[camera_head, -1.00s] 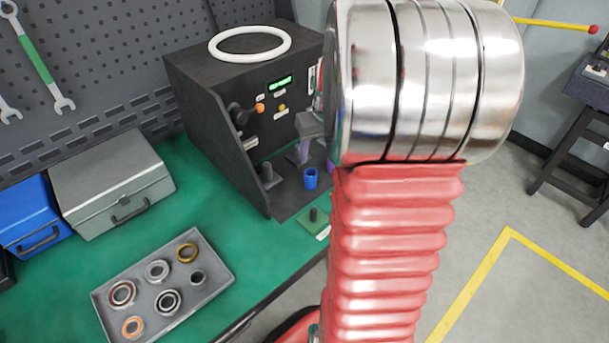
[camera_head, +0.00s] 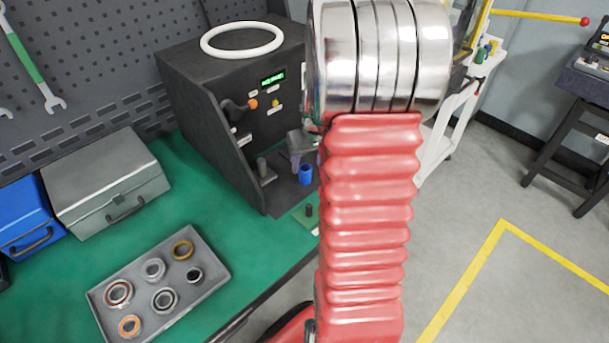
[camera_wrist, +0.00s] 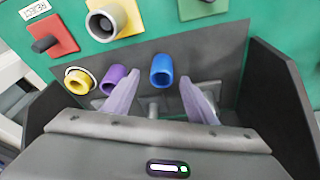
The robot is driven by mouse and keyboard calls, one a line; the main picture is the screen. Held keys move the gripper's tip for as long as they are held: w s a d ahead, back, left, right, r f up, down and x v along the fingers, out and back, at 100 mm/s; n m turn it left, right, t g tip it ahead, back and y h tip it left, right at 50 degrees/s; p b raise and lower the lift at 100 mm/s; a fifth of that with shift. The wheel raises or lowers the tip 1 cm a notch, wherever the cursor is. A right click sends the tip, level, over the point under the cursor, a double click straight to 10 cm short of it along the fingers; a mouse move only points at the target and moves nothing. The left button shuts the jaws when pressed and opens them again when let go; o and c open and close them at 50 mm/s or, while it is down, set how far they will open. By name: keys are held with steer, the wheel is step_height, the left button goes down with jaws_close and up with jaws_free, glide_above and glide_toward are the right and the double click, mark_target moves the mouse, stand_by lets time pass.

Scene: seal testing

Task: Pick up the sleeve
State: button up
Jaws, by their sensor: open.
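A blue sleeve (camera_wrist: 162,70) stands on the dark floor of the test box, hollow end visible. It also shows in the head view (camera_head: 305,174). A purple sleeve (camera_wrist: 113,79) and a yellow sleeve (camera_wrist: 78,80) are to its left in the wrist view; the left finger partly overlaps the purple one. My gripper (camera_wrist: 158,82) is open, its pale purple fingers spread on either side of the blue sleeve in the picture, and it holds nothing. Whether the fingertips reach down to the sleeve's height is unclear. In the head view my gripper (camera_head: 297,158) is partly hidden by my arm.
The black test box (camera_head: 232,125) has side walls close to my gripper. A grey post (camera_wrist: 153,106) stands between the fingers. Red (camera_wrist: 62,32), yellow and green pads with posts lie beyond the sleeves. A tray (camera_head: 215,285) of rings lies on the green bench.

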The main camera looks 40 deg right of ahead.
mark_target(305, 170)
steer(key=shift+f, duration=0.2)
steer(key=shift+x, duration=2.5)
steer(key=shift+w+a, duration=0.1)
steer(key=shift+w, duration=0.05)
steer(key=shift+c, duration=0.3)
steer(key=c, duration=1.2)
steer(key=shift+r, duration=0.2)
step_height(305, 170, up, 10)
steer(key=shift+f, duration=0.1)
